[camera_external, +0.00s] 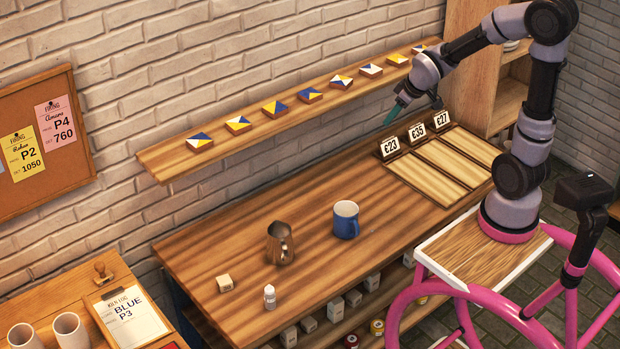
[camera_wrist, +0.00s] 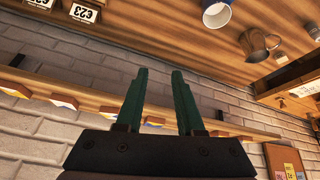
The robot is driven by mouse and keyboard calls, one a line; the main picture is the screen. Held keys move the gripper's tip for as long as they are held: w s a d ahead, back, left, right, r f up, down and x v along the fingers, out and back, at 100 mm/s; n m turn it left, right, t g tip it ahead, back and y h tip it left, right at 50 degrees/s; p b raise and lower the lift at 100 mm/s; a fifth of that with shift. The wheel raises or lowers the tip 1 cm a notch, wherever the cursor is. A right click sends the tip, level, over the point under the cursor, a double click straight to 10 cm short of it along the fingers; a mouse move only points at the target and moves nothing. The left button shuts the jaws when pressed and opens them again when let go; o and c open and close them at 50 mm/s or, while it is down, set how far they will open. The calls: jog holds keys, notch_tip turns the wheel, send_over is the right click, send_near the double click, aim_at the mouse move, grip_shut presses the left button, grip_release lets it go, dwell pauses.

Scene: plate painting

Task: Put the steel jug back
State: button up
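The steel jug (camera_external: 280,243) stands upright on the wooden table, left of the blue mug (camera_external: 346,220). In the wrist view the jug (camera_wrist: 257,46) shows at the upper right, with the mug (camera_wrist: 217,14) beside it. My gripper (camera_external: 393,114) is raised above the back of the table, near the price cards and well away from the jug. Its two green fingers (camera_wrist: 158,100) are apart with nothing between them, as the wrist view shows.
A wall shelf (camera_external: 240,138) with several patterned tiles runs behind the table. Price cards (camera_external: 415,133) and slatted boards (camera_external: 425,178) occupy the table's right end. A small block (camera_external: 225,283) and a white bottle (camera_external: 269,297) stand at the front left. The table's middle is largely clear.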

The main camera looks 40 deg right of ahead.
jog(key=s+d+r+m+t+y, duration=0.1)
jog(key=s+d+r+m, duration=0.3)
jog(key=s+r, duration=1)
jog(key=s+m, duration=0.1)
jog(key=m, duration=0.2)
jog(key=shift+s+m+t, duration=0.3)
jog(key=shift+s, duration=0.05)
